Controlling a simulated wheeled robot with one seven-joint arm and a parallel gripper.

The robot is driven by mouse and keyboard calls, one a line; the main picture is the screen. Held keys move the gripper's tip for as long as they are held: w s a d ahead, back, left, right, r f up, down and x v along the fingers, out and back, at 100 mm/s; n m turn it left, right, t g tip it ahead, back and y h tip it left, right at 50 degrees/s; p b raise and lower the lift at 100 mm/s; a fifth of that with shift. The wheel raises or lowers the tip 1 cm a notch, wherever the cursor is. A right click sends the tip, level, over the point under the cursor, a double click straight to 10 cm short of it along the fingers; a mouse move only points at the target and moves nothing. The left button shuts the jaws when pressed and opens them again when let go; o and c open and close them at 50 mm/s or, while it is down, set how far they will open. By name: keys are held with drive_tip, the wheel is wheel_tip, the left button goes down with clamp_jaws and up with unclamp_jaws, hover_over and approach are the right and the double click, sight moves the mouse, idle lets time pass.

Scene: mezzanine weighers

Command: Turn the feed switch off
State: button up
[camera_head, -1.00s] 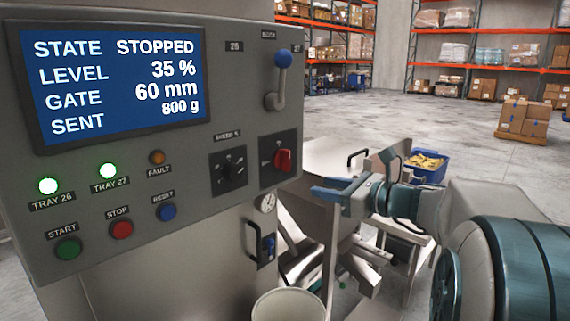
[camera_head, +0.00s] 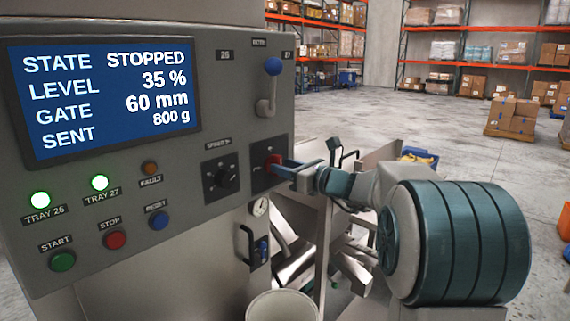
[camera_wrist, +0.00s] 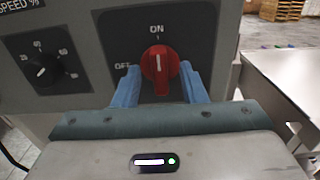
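The feed switch is a red rotary knob (camera_wrist: 160,66) on a dark plate (camera_wrist: 112,36) marked ON at the top and OFF at the left. In the wrist view its white pointer line points up at ON. The blue fingers of my gripper (camera_wrist: 161,84) stand on both sides of the knob, with a visible gap at least on the left. In the head view my gripper (camera_head: 284,165) reaches the red knob (camera_head: 272,163) from the right and partly covers it. The screen (camera_head: 108,90) reads STATE STOPPED, LEVEL 35 %, GATE 60 mm, SENT 800 g.
A black speed dial (camera_head: 226,178) sits left of the switch. A lever with a blue ball (camera_head: 272,68) is above it. Start (camera_head: 62,261), stop (camera_head: 115,239) and reset (camera_head: 158,220) buttons are lower left. A pale bucket (camera_head: 283,305) stands below. Steel trays are beneath my arm.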

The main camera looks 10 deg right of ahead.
drive_tip(key=shift+w+a, duration=0.25)
drive_tip(key=shift+w, duration=0.1)
clamp_jaws()
